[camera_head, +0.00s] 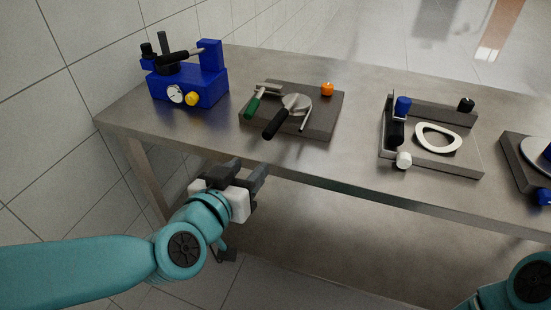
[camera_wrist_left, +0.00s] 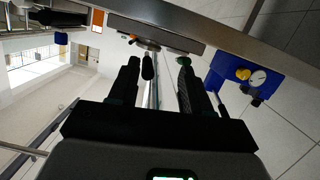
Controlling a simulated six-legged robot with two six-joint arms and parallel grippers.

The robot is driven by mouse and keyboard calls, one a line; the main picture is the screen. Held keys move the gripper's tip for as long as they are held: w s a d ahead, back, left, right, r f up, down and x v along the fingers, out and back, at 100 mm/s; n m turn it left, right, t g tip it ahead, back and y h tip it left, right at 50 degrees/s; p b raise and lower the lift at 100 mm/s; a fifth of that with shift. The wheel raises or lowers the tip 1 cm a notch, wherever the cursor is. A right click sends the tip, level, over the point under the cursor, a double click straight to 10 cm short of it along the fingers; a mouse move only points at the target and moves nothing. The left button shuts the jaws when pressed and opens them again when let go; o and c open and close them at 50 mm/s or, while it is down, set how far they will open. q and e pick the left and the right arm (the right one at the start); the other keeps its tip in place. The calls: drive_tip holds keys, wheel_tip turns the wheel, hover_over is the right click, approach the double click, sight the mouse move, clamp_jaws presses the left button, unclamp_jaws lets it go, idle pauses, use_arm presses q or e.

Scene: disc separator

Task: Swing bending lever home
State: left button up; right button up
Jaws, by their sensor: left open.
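A dark grey plate fixture (camera_head: 325,118) on the table carries a round silver disc lever with a black handle (camera_head: 275,124) pointing to the front left, and a green-handled lever (camera_head: 252,107). A blue machine (camera_head: 205,88) to its left has a black-gripped lever (camera_head: 172,56) lying across its top. I cannot tell which of these is the bending lever. My left gripper (camera_head: 250,172) is open and empty in front of the table edge, apart from every lever. In the left wrist view, the black handle (camera_wrist_left: 148,66) and green handle (camera_wrist_left: 184,61) show beyond the open fingers (camera_wrist_left: 159,80). My right gripper is out of view.
The metal table (camera_head: 360,100) has free room between the fixtures. An orange knob (camera_head: 327,88) is on the plate's back corner. A grey fixture with a white ring (camera_head: 424,128) stands to the right, and another dark fixture (camera_head: 515,165) is at the right edge.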

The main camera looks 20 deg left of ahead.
use_arm(q)
drive_tip(key=s+r+t+b, duration=0.2)
drive_tip(key=s+t+b, duration=0.1)
drive_tip(key=s+b, duration=0.1)
drive_tip(key=p, duration=0.4)
approach(276, 119)
drive_tip(key=shift+h, duration=0.4)
drive_tip(key=w, duration=1)
drive_tip(key=shift+d+f, duration=0.25)
drive_tip(key=shift+f, duration=0.15)
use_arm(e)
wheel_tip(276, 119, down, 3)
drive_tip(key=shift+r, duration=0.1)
use_arm(q)
clamp_jaws()
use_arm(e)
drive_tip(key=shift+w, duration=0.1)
